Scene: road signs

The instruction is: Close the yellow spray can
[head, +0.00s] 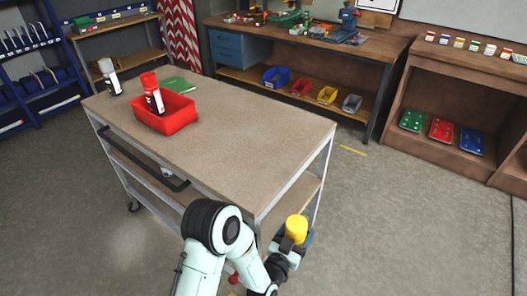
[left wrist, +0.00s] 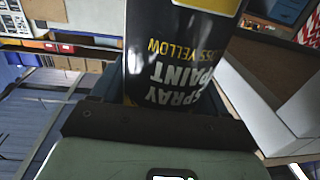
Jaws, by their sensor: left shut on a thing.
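The yellow spray can (head: 296,227) shows its yellow, cap-like top in the head view, right of the cart's near corner. I cannot tell how firmly that top is seated. My left gripper (head: 290,246) is shut around the can and holds it off the cart. In the left wrist view, the can's black body (left wrist: 175,60) fills the middle, with upside-down "spray paint" and "yellow" lettering. My right gripper is not in view.
A cart (head: 235,135) carries a red bin (head: 165,122) with a red-topped can (head: 153,95) in it. A white-topped can (head: 108,76) and a green book (head: 178,84) are at its far end. The cart's near half is clear. A workbench (head: 300,38) stands behind.

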